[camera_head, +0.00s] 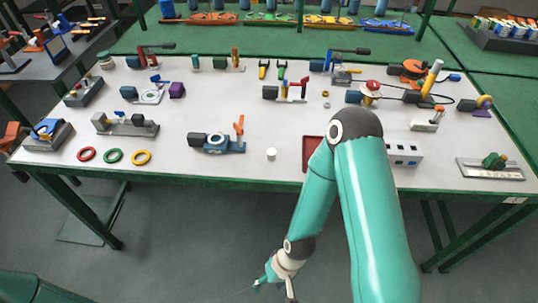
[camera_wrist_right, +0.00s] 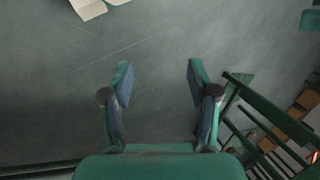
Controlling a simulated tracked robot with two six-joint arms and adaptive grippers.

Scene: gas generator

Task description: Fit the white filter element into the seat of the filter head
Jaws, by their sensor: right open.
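A small white cylinder (camera_head: 271,154), which looks like the filter element, stands on the white table near its front edge. Left of it is a blue and grey fixture (camera_head: 217,142) with an orange lever; I cannot tell for sure whether it is the filter head, and no seat is clear. My right gripper (camera_head: 275,285) hangs low in front of the table, apart from the cylinder. In the right wrist view the right gripper (camera_wrist_right: 160,78) is open and empty, with only floor between its fingers. My left gripper is out of view.
Red, green and yellow rings (camera_head: 113,156) lie at the front left of the table (camera_head: 185,172). A red tray (camera_head: 312,150) is partly hidden behind my right arm. A white box (camera_head: 405,154) stands right of that arm. Several fixtures fill the back. Floor is open before the table.

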